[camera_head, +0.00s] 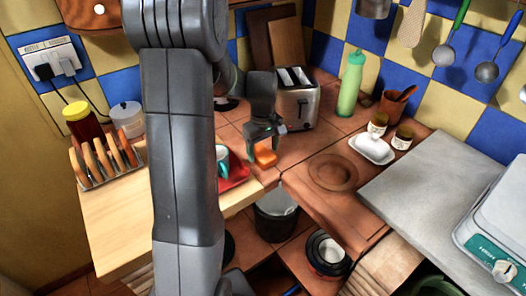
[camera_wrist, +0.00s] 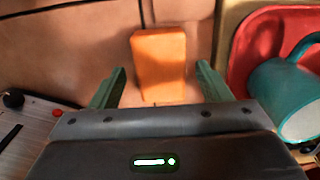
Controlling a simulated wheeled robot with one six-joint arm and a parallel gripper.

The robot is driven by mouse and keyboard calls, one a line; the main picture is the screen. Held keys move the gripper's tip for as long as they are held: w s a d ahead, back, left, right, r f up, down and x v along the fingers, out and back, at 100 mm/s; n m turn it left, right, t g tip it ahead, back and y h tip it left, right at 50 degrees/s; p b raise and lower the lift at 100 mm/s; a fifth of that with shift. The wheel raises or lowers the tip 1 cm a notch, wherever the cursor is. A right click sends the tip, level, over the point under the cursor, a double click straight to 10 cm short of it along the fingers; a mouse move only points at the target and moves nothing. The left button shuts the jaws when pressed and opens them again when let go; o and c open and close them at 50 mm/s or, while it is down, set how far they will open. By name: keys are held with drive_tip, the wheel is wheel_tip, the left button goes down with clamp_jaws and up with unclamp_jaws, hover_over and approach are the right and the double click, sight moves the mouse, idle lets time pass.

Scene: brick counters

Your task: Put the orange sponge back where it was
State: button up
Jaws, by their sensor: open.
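The orange sponge (camera_head: 265,157) sits on the brown tiled counter (camera_head: 300,146), just behind the counter's inner corner. In the wrist view the sponge (camera_wrist: 160,62) lies ahead of my gripper, with its near end between the fingertips. My gripper (camera_head: 262,145) is low over the counter and open, and in the wrist view its two green fingers (camera_wrist: 160,82) stand apart on either side of the sponge. I see a gap on both sides, and I cannot tell whether the sponge bears on the counter fully.
A red tray (camera_wrist: 240,60) with a teal mug (camera_wrist: 285,95) lies close on the right in the wrist view. The toaster (camera_head: 297,104) stands close behind my gripper. A green bottle (camera_head: 351,85) and a white dish (camera_head: 372,149) stand further right. A bin (camera_head: 275,222) is below the counter edge.

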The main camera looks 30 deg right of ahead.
sight(263, 153)
wheel_tip(263, 153, up, 11)
drive_tip(key=shift+f, duration=0.15)
idle(0.4)
